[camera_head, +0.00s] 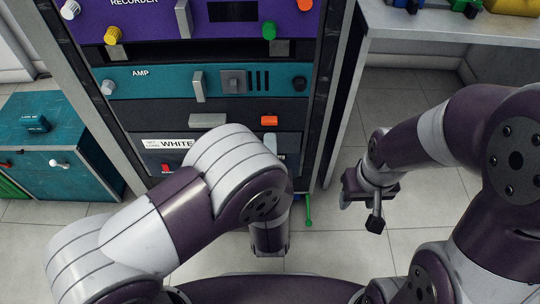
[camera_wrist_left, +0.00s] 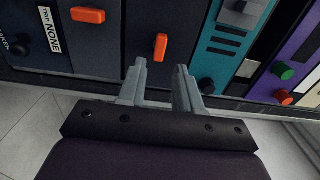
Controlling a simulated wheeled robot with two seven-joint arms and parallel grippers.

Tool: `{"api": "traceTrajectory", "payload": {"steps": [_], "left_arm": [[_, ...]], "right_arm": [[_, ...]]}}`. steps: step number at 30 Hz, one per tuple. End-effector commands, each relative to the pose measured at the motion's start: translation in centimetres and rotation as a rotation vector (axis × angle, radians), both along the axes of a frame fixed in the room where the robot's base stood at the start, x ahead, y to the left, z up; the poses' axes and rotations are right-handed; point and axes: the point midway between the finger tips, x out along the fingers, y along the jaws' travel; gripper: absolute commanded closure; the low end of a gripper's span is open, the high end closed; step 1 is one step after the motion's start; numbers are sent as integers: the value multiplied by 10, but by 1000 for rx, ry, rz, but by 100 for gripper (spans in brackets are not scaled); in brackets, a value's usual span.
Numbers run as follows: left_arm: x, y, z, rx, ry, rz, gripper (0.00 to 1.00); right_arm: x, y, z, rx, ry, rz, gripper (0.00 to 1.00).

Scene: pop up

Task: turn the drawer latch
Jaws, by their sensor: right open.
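An orange latch (camera_head: 269,120) lies level on the dark panel below the teal AMP panel. It also shows in the left wrist view (camera_wrist_left: 160,47), just beyond the fingertips. A second orange latch (camera_wrist_left: 88,15), turned crosswise to the first, is on the neighbouring dark panel in the wrist view. My left gripper (camera_wrist_left: 160,72) is open and empty, its fingers pointing toward the first latch with a gap in between. In the head view my left arm hides most of that gripper and the lower rack. My right gripper (camera_head: 362,205) is open and empty, right of the rack.
The rack also holds the AMP panel (camera_head: 150,80) and a purple recorder panel (camera_head: 150,22) with knobs and handles. A label reading WHITE (camera_head: 172,144) sits left of the latch. A teal cabinet (camera_head: 75,160) stands left, a grey table (camera_head: 440,22) upper right.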

Motion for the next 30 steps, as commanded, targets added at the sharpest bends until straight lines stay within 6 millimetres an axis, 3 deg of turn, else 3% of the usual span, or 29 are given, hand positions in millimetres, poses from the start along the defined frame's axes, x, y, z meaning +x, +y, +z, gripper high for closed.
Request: {"api": "traceTrajectory", "payload": {"steps": [7, 18, 19, 21, 22, 26, 30], "left_arm": [[37, 2, -3, -4, -1, 4, 66], [67, 1, 1, -3, 3, 0, 66], [67, 1, 0, -3, 3, 0, 72], [66, 1, 0, -3, 3, 0, 95], [66, 1, 0, -3, 3, 0, 100], [66, 1, 0, 10, 3, 0, 100], [66, 1, 0, 430, 4, 0, 100]], "right_arm": [[0, 0, -18, 0, 0, 0, 51], [0, 0, -7, 0, 0, 0, 51], [0, 0, -8, 0, 0, 0, 51], [0, 0, -8, 0, 0, 0, 51], [0, 0, -8, 0, 0, 0, 51], [0, 0, -8, 0, 0, 0, 51], [0, 0, -8, 0, 0, 0, 51]]}}
